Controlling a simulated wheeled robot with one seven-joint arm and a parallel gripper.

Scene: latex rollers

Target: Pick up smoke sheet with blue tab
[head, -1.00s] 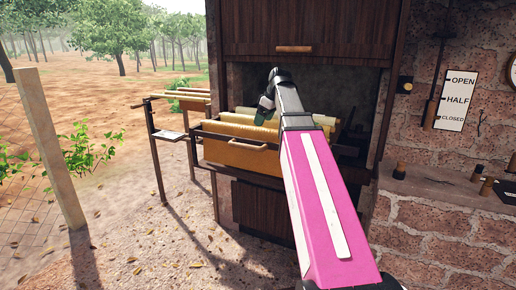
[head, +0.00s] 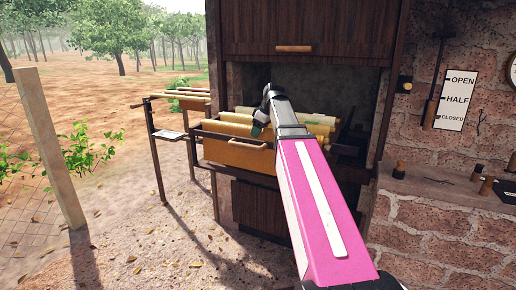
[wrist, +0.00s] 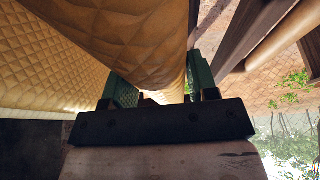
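Several yellow-tan smoke sheets (head: 238,130) hang over rods in the smokehouse rack, close together. Quilted sheet surfaces also fill the upper left of the wrist view (wrist: 135,38). I cannot make out a blue tab in either view, so I cannot tell which sheet carries it. My gripper (head: 258,128) is at the sheets, partly hidden by my own arm. In the wrist view its green fingers (wrist: 163,88) are spread apart, with a sheet's rounded lower part seen between them. I cannot tell whether either finger touches it.
An outdoor rail rack (head: 170,133) stands left. A brick ledge (head: 440,190) with small bottles is right. Open ground lies at left.

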